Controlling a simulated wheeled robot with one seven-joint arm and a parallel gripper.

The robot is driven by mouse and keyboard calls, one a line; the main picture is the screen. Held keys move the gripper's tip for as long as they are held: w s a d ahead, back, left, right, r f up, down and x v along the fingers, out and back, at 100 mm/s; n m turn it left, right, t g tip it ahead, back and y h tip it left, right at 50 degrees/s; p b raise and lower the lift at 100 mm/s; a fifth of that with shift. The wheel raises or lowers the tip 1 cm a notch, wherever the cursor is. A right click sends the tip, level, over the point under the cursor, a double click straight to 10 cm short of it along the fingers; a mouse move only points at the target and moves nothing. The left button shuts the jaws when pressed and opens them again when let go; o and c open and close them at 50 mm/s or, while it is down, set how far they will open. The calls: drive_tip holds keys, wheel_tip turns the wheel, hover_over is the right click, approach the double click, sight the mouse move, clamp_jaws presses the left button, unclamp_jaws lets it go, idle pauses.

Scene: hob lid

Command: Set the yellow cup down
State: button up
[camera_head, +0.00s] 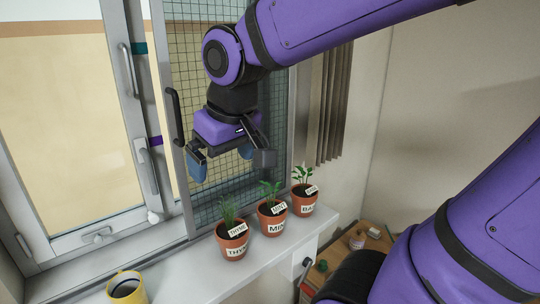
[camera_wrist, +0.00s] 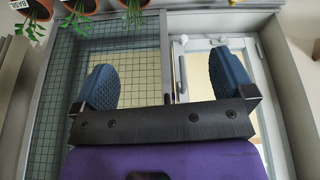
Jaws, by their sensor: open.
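The yellow cup (camera_head: 114,297) stands on the white window sill at the bottom left of the head view, cut off by the lower edge. Its inside looks dark, and its handle does not show. My gripper (camera_head: 229,164) is up by the window screen, above and to the right of the cup and clear of it. Its two blue finger pads are spread wide apart in the wrist view (camera_wrist: 164,82), with nothing between them. The cup does not show in the wrist view.
Terracotta pots labelled thyme (camera_head: 233,245), mint (camera_head: 271,221) and a partly read "BA" (camera_head: 304,204) stand on the sill (camera_head: 185,279) below my gripper. A mesh screen (camera_head: 215,70) is close behind. A wooden table (camera_head: 345,255) with small items is lower right.

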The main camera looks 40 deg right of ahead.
drive_tip(key=s+d+r+m+t, duration=0.1)
drive_tip(key=s+d, duration=0.3)
drive_tip(key=s, duration=0.3)
drive_tip(key=shift+s+d+r+t, duration=0.15)
drive_tip(key=shift+r+t, duration=0.05)
drive_tip(key=shift+t, duration=0.1)
